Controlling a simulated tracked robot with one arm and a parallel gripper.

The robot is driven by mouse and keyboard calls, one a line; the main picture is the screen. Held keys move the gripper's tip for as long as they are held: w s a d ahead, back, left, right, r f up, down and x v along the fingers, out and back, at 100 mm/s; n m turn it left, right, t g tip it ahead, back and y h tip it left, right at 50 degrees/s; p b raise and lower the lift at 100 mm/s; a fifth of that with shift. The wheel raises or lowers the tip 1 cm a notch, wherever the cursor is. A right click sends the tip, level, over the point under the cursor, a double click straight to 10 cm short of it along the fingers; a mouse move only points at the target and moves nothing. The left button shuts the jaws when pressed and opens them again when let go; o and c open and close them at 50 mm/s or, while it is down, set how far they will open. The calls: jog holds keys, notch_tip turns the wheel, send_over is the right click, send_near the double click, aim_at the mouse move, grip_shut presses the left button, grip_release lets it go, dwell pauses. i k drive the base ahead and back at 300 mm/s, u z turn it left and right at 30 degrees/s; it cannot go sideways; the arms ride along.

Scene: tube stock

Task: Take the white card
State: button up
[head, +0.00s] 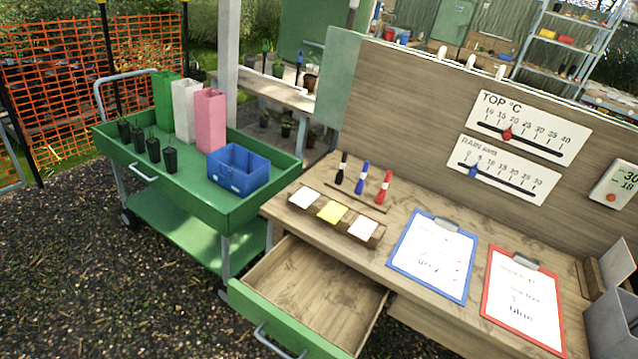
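A wooden holder (347,229) on the bench top holds three small stacks of cards in a row. The left card is white (304,197). The middle card is yellow (332,211). The right card (363,227) is pale, whitish to faint pink; its exact colour is hard to tell. My gripper is not in view, and nothing covers the cards.
The bench drawer (317,290) is open and looks empty. Behind the holder stand black, blue (362,177) and red markers. Blue (434,256) and red (523,301) clipboards lie right. A green trolley (205,208) with a blue crate (238,170) stands left.

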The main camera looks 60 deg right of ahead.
aim_at(304, 197)
jog(key=z, duration=0.5)
jog(key=i, duration=1.1)
jog(key=z, duration=1.05)
jog(key=i, duration=0.55)
jog(key=z, duration=0.35)
jog(key=k, duration=0.9)
jog(key=z, duration=0.15)
jog(key=i, duration=0.9)
jog(key=u, duration=0.05)
